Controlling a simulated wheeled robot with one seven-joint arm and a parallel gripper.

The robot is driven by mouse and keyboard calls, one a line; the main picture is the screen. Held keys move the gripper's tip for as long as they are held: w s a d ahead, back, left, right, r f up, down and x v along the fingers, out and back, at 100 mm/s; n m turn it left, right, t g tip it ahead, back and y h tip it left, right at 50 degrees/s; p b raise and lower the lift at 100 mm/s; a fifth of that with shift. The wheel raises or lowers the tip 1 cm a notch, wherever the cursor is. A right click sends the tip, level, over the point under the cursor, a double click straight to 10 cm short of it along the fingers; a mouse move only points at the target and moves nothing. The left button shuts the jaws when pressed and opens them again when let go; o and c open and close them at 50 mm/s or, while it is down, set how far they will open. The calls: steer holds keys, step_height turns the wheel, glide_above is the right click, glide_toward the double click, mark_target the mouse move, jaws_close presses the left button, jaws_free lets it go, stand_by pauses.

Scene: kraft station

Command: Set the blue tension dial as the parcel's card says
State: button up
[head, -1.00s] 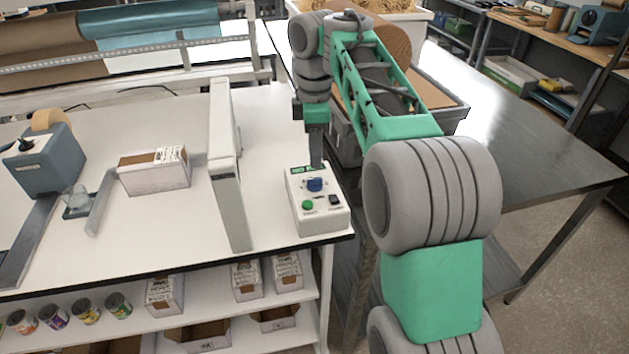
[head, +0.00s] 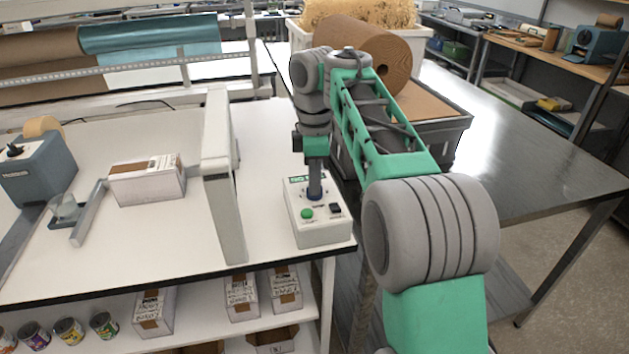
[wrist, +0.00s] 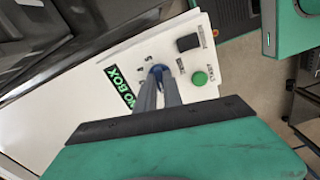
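The blue tension dial (wrist: 158,70) is on the top of a white control box (head: 318,232), beside a green button and a black switch. My gripper (head: 315,190) points straight down over the dial. In the wrist view my gripper's fingers (wrist: 159,80) are close together, one on each side of the dial, with blue showing between and beyond the tips. Whether they press on it I cannot tell. The fingers hide the dial's pointer and part of its scale. The parcel (head: 147,188) lies on the bench at left; the print on its card is too small to read.
A tall white frame (head: 222,185) stands between the parcel and the control box. The box's green display (wrist: 120,87) reads "NO BOX". A tape dispenser (head: 38,170) stands at far left. A grey bin (head: 440,135) with a brown roll is on the metal table behind my arm.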

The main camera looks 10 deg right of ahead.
jaws_close()
steer(key=shift+m, duration=0.3)
steer(key=m, duration=0.3)
steer(key=shift+m, duration=0.3)
steer(key=m, duration=0.3)
steer(key=shift+m, duration=0.3)
steer(key=m, duration=0.4)
steer(key=shift+m, duration=1.9)
